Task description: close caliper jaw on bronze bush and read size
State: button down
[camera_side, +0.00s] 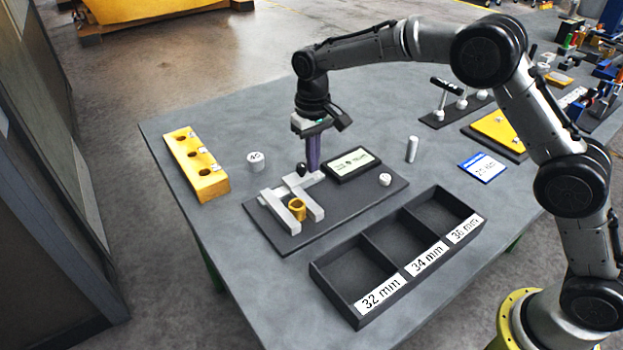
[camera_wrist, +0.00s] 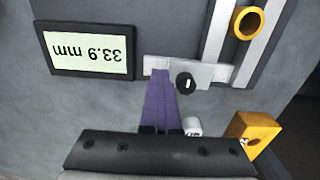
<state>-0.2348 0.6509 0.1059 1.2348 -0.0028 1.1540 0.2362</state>
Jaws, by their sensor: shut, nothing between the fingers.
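The caliper lies on a dark board (camera_side: 355,212), with two pale parallel jaws (camera_side: 278,213) joined by a crosspiece. The bronze bush (camera_side: 297,209), a yellow-gold ring, stands upright between the jaws; it also shows in the wrist view (camera_wrist: 234,22). I cannot tell whether both jaws touch it. The display (camera_wrist: 90,52) reads 33.9 mm, upside down in the wrist view; its digits are unclear in the side view. My gripper (camera_side: 313,169) has purple fingers, shut and empty, pointing down at the caliper's crosspiece beside a black knob (camera_wrist: 185,82). Contact with the crosspiece is unclear.
A dark tray (camera_side: 333,286) with three empty compartments, labelled 32 mm, 34 mm and 36 mm, stands in front. A yellow holed block (camera_side: 213,185) is at left, near a white marked cylinder (camera_side: 256,162).

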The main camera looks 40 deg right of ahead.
notch_tip(320, 180, up, 7)
dwell(0.8)
jog(key=s+d+r+t, duration=0.1)
jog(key=s+d+r, duration=0.1)
jog(key=r, duration=0.3)
jog(key=s+d+r+t, duration=0.1)
jog(key=d+r, duration=0.1)
jog(key=r, duration=0.3)
jog(key=s+d+r+m+t, duration=0.1)
jog(key=s+d+r, duration=0.1)
jog(key=s+r, duration=0.3)
jog(key=s+d+r+t, duration=0.1)
jog(key=s+d+r, duration=0.15)
jog(key=s, duration=0.45)
jog(key=s+d+f+t, duration=0.1)
jog(key=s+d+f, duration=0.15)
jog(key=s, duration=1.05)
jog(key=s+d+f+n, duration=0.1)
jog(key=s+f, duration=0.6)
jog(key=f, duration=0.2)
jog(key=shift+s+d+f+t, duration=0.2)
jog(key=shift+s+f+t, duration=0.1)
jog(key=shift+s+f, duration=0.05)
